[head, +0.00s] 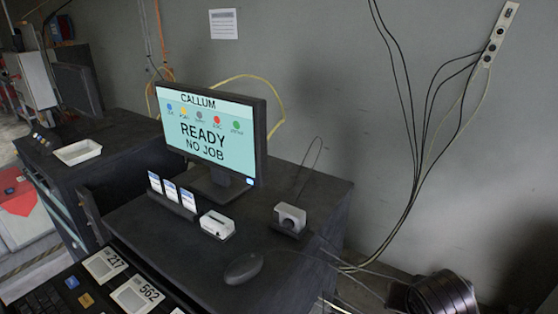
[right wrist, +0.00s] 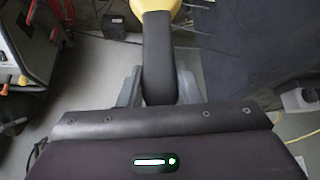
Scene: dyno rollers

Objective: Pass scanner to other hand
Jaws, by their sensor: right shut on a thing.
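The scanner (right wrist: 157,50) shows in the right wrist view, with a black handle and a yellow part cut off by the top edge. My right gripper (right wrist: 158,84) is shut on the black handle, with a grey finger on each side of it. The far end of the scanner is outside the picture. Neither gripper nor the scanner shows in the head view. My left gripper is in neither view.
A dark desk (head: 140,224) bears a monitor (head: 212,130) reading "READY NO JOB", cards (head: 172,191), small white devices (head: 217,224) and (head: 290,217), and a mouse (head: 243,268). A white tray (head: 78,152) stands left. Cables (head: 408,190) hang on the right wall.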

